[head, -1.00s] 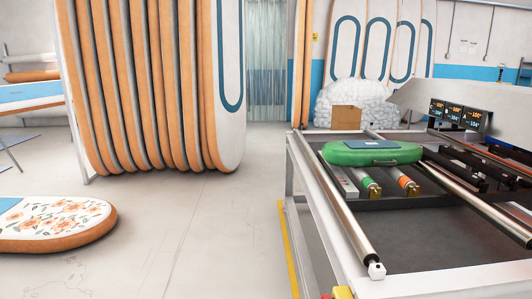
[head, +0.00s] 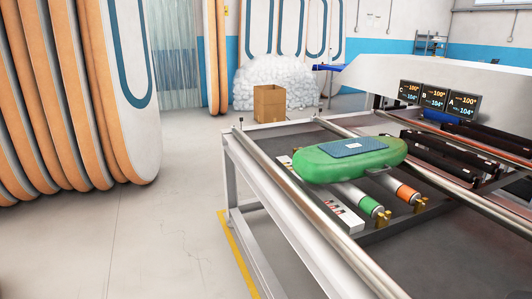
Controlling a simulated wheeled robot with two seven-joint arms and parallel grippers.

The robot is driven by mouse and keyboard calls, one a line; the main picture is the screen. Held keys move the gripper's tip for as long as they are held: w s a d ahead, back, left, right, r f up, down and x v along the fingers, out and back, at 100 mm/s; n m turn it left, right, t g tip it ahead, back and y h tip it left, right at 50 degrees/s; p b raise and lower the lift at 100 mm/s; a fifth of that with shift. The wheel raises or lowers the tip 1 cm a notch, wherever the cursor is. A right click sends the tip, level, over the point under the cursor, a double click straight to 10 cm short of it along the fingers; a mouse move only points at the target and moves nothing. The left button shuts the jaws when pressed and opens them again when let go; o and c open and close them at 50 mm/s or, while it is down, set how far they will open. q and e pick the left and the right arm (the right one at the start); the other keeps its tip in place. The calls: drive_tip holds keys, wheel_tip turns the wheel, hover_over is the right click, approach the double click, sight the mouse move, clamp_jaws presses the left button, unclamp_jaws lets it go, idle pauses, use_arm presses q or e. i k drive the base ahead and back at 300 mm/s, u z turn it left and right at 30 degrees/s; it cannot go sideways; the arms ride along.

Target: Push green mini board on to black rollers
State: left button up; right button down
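The green mini board (head: 322,168) lies flat on the metal frame table, right of the picture's middle. It has a blue pad (head: 372,146) with a small white label on top and a handle on its near side. Black rollers (head: 436,156) lie to the right of the board, in front of the machine with the displays. The board is apart from them, with a gap between. Neither of my grippers shows in the head view.
The table has long metal rails (head: 325,232) along its edges. Cylinders with green and orange bands (head: 407,192) lie just in front of the board. Tall orange-edged boards (head: 60,100) stand at the left. A cardboard box (head: 269,103) stands behind the table. The floor at left is clear.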

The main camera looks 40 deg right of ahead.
sight(311, 165)
drive_tip(key=i, duration=1.15)
drive_tip(key=u, duration=2.75)
drive_tip(key=k, duration=0.55)
drive_tip(key=z, duration=2.95)
